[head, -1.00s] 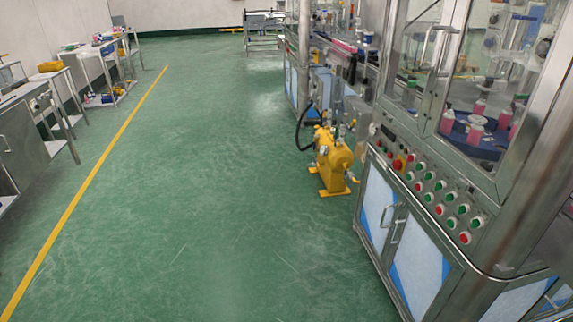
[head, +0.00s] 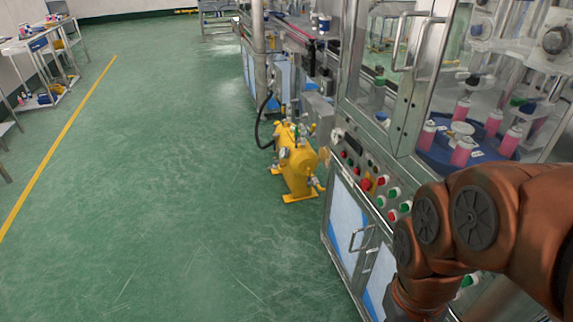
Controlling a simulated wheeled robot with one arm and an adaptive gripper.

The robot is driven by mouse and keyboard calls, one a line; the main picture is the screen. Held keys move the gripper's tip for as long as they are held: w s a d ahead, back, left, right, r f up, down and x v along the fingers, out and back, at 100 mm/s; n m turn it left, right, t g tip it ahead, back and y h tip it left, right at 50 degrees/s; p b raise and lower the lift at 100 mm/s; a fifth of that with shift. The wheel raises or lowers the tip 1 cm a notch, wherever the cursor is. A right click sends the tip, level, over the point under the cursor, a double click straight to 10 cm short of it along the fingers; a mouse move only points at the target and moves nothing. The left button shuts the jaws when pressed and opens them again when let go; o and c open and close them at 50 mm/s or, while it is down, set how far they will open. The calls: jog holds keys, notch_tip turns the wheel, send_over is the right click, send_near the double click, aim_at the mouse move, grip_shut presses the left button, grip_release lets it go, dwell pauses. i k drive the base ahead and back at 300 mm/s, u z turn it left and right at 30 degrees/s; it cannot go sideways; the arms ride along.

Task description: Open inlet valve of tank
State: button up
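A yellow tank (head: 297,165) stands on the green floor at the left end of the machine, ahead of me. It has small metal fittings and a gauge on its top and side, and a black hose (head: 262,122) curves down beside it. The fittings are too small to tell which one is the inlet valve or how it is set. My brown arm shows at the lower right, in front of the machine's button panel. My gripper is outside the picture.
A glass-walled machine (head: 398,150) with pink bottles (head: 462,152) inside fills the right side, its door handles (head: 362,240) sticking out. The green floor (head: 170,210) left of the tank is clear. Tables (head: 38,55) stand at the far left beyond a yellow line.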

aim_at(309, 181)
jog(key=u, duration=0.55)
jog(key=i, duration=1.05)
jog(key=u, duration=0.9)
jog(key=i, duration=1.35)
jog(key=z, duration=0.6)
jog(key=i, duration=0.65)
jog(key=z, duration=0.4)
